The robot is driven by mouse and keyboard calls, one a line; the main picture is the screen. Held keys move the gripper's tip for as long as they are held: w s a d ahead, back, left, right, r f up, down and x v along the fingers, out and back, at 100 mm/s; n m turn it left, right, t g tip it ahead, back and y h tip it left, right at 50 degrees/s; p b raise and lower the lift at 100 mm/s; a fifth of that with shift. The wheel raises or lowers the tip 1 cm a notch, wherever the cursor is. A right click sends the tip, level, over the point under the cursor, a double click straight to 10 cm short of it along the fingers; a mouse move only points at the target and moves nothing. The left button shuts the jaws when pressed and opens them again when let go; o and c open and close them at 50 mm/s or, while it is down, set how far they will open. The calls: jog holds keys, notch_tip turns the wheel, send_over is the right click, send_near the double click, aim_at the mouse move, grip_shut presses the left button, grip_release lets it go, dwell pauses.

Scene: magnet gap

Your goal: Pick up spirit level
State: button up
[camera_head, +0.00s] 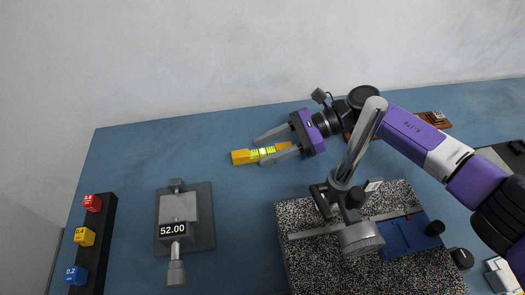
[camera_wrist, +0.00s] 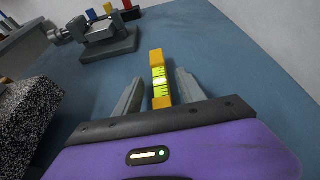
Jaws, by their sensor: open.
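The spirit level (camera_head: 241,157) is a small yellow bar with a bright green-yellow vial, lying on the blue table near its back edge. It also shows in the wrist view (camera_wrist: 157,60), pointing away from my gripper. My gripper (camera_head: 271,147) is open, with its two grey fingers on either side of the level and a gap to each. In the wrist view the level lies between the fingers (camera_wrist: 158,90), its far end reaching beyond the fingertips. Its near end meets the edge of the dark gripper body in the picture; I cannot tell whether they touch.
A grey device with a display reading 52.00 (camera_head: 173,230) stands left of centre. A dark rack with red, yellow and blue blocks (camera_head: 100,243) is at the far left. A speckled stone plate (camera_head: 300,260) with a metal stand (camera_head: 345,178) lies in front of my arm.

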jog(key=shift+c, duration=0.2)
grip_shut()
jog(key=shift+r, duration=0.15)
